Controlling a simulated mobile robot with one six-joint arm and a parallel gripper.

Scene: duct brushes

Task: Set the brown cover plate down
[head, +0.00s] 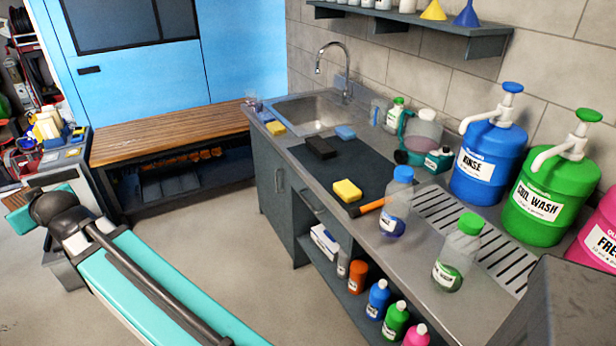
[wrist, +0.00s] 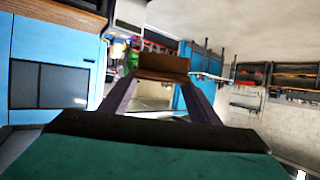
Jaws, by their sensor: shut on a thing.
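The brown cover plate (wrist: 163,66) shows in the wrist view as a small brown block between the fingertips of my gripper (wrist: 162,82). The two dark fingers reach forward on either side and are shut on it. In the head view, a small brown piece (head: 16,200) that looks like the plate shows at the far left edge, past the end of my teal arm. My gripper is mostly hidden there behind my own arm. The plate appears held clear of any surface, though contact beneath it cannot be seen.
A wooden-topped bench (head: 170,135) stands by the blue cabinet (head: 130,65). A cluttered cart (head: 60,150) stands at the left. The sink counter (head: 300,150) holds a dark mat (head: 350,165), a yellow sponge (head: 347,190), bottles and large pump drums. Open floor (head: 220,240) lies between.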

